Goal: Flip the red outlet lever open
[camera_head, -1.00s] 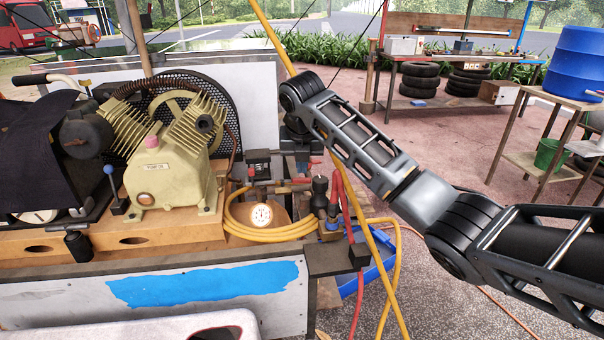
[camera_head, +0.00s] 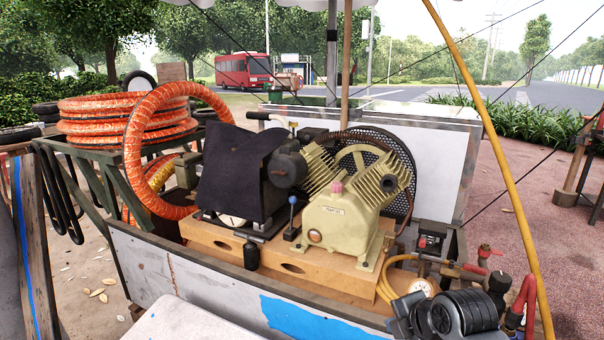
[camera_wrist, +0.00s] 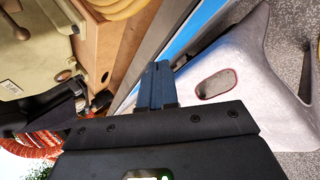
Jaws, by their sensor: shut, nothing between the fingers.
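A small red handle (camera_head: 486,251) shows on the fittings at the right end of the compressor cart (camera_head: 262,262), with a red bar (camera_head: 473,268) just below it. I cannot tell which is the outlet lever or how it is set. A black link of my arm covers part of the fittings in the head view. My gripper (camera_wrist: 158,68) shows only in the wrist view. It is shut and empty, over the cart's side edge, away from the red handle, which I do not see in that view.
The cream compressor (camera_head: 340,215) stands on a wooden base beside a dark cloth-covered unit (camera_head: 232,175). A pressure gauge (camera_head: 421,287) and yellow hose sit near the fittings. A yellow pole (camera_head: 497,150) slants down at right. Coiled orange hose (camera_head: 130,120) lies at left.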

